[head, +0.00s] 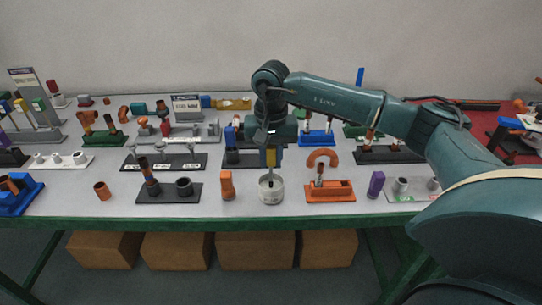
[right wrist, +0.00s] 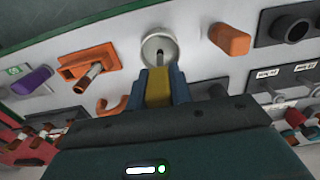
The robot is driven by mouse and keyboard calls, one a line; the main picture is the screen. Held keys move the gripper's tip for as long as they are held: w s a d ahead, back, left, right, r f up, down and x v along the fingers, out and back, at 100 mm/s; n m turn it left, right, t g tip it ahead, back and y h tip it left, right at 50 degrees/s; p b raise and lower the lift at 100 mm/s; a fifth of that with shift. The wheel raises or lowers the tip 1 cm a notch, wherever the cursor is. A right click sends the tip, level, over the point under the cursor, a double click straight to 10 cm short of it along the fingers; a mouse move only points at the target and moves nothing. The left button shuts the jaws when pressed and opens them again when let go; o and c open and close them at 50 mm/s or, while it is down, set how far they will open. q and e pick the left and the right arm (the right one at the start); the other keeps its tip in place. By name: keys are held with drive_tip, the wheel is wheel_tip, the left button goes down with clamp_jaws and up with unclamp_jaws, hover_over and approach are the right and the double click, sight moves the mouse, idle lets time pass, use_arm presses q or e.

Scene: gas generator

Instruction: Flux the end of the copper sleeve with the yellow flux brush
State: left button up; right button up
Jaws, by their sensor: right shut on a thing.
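My right gripper (head: 270,150) points down over the middle of the table and is shut on the yellow flux brush (head: 271,158). The brush is upright, and its dark lower end reaches into the mouth of a round pale pot (head: 271,195). The right wrist view shows the brush (right wrist: 158,88) between the fingers and the pot (right wrist: 146,48) around its tip. I cannot tell which copper piece is the sleeve. An orange-brown cylinder (head: 227,184) stands just left of the pot, and a short copper-coloured ring (head: 102,190) stands farther left. My left gripper is not in view.
An orange fixture (head: 335,193) with a copper piece stands right of the pot, beside a purple cylinder (head: 376,184). A dark block (head: 170,198) with fittings is at left. Several fixtures crowd the back. The table's front edge (head: 200,222) is close to the pot.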

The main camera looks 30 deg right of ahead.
sight(271, 146)
drive_tip(key=shift+f, duration=0.25)
drive_tip(key=shift+r, duration=0.1)
drive_tip(key=shift+r+p, duration=1.9)
drive_tip(key=shift+r, duration=1.1)
